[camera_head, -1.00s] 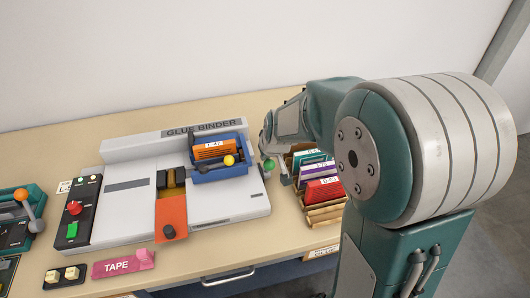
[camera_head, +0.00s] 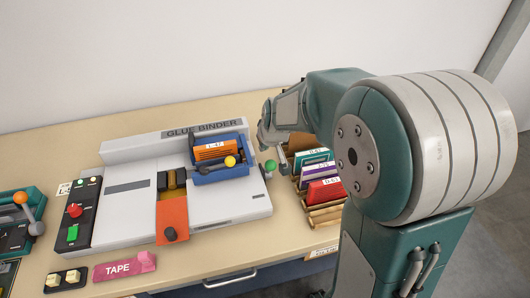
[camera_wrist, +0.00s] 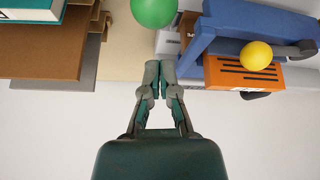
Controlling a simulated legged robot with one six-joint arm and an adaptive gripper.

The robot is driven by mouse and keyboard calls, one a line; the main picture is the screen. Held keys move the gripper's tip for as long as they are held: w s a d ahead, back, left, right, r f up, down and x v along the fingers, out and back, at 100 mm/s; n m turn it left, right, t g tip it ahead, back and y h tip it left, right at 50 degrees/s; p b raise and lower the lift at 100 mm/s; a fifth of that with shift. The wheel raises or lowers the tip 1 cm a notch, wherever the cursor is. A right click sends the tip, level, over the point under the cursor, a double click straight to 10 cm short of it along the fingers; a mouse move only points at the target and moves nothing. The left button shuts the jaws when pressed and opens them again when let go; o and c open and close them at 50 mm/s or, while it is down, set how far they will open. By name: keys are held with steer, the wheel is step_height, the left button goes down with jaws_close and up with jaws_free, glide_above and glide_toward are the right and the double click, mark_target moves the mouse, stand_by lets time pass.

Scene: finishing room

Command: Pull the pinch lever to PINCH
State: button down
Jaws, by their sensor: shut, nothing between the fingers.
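The glue binder (camera_head: 125,213) is a pale grey machine on the bench. A green ball knob (camera_head: 270,165) stands at its right end, and a yellow ball knob (camera_head: 230,161) sits on its blue carriage (camera_head: 222,175). No PINCH marking is legible, so I cannot tell which knob belongs to the pinch lever. My gripper (camera_wrist: 160,70) is shut and empty. In the wrist view its fingertips point towards the green knob (camera_wrist: 154,10), with a visible gap. The yellow knob (camera_wrist: 256,55) is to the right there. In the head view my arm partly hides the fingers, just beyond the green knob.
An orange block (camera_head: 211,150) sits in the blue carriage. A wooden rack (camera_head: 325,216) with several coloured books stands close to the right of the binder. A pink TAPE sign (camera_head: 124,265) and an orange-knobbed lever (camera_head: 21,198) are at the left.

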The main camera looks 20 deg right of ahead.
steer(key=s+r, duration=0.6)
steer(key=s, duration=0.1)
steer(key=shift+s+a, duration=0.15)
steer(key=shift+s, duration=0.05)
steer(key=shift+d, duration=0.2)
steer(key=s+r+m, duration=0.1)
steer(key=s+r, duration=0.1)
steer(key=s, duration=0.6)
steer(key=s+r+m, duration=0.1)
steer(key=s+r, duration=0.2)
steer(key=s, duration=0.6)
steer(key=shift+s+r+h, duration=0.2)
steer(key=shift+s+h, duration=0.1)
steer(key=shift+h, duration=0.1)
steer(key=shift+a, duration=0.1)
